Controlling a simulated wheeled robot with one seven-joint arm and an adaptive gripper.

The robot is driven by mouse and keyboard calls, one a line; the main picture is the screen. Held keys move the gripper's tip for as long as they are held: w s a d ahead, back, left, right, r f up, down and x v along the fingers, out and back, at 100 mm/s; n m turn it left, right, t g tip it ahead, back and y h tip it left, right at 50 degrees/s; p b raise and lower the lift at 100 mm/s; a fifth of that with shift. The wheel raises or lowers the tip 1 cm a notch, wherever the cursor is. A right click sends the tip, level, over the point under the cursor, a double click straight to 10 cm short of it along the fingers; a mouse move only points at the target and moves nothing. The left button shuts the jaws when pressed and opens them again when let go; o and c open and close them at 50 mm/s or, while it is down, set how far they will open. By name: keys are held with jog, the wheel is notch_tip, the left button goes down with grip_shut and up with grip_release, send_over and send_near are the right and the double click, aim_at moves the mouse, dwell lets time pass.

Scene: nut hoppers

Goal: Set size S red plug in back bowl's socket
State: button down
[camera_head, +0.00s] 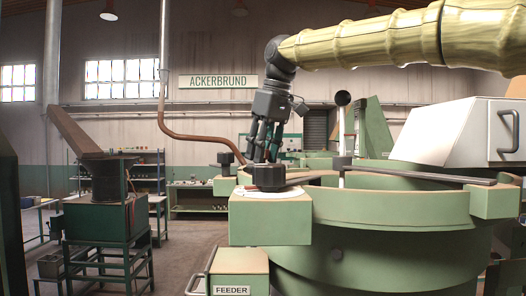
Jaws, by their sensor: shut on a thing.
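My gripper (265,158) hangs fingers-down from the yellow-sleeved arm, above and behind the black knob on the near feeder block. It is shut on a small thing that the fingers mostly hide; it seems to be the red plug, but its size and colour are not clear. The back bowl (318,162) is a green rim behind the large front bowl, mostly hidden by it. The gripper is to the left of the back bowl's visible rim. The back bowl's socket cannot be made out.
The large green front bowl (390,207) fills the right foreground. A black knob (268,177) stands on its white-topped block, with small reddish bits beside it. A white-grey hood (455,135) rises at right. A dark hopper stand (107,215) is at left, with open floor between.

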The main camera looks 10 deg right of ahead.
jog(key=shift+f+b, duration=0.3)
jog(key=shift+f, duration=0.3)
jog(key=c, duration=1.3)
grip_release()
jog(key=shift+r, duration=0.15)
jog(key=shift+p+v, duration=0.3)
jog(key=shift+v, duration=5.1)
jog(key=shift+s, duration=0.1)
